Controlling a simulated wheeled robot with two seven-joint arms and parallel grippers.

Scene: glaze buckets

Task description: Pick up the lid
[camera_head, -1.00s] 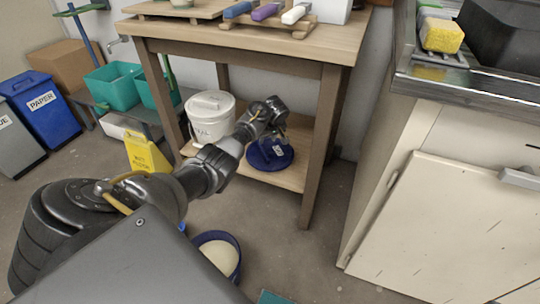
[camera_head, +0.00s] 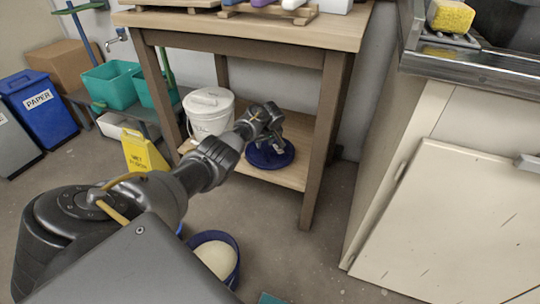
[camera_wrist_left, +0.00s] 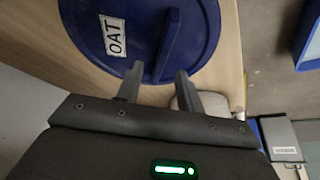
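The lid (camera_head: 261,160) is a round blue disc lying on the lower shelf of the wooden table. In the left wrist view the lid (camera_wrist_left: 195,28) fills the upper middle, with a white label reading "OAT" and a dark raised bar handle across it. My left gripper (camera_head: 278,146) is over the lid in the head view and hides part of it. In the left wrist view the gripper (camera_wrist_left: 158,74) is open, its two fingertips on either side of the handle's near end. I cannot tell whether they touch the lid. My right gripper is not in view.
A blue bucket of cream glaze (camera_head: 216,257) stands open on the floor. A white lidded bucket (camera_head: 209,112) stands on the shelf, left of the lid. The table leg (camera_head: 322,140) is close on the right. A yellow wet-floor sign (camera_head: 143,152) stands at left.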

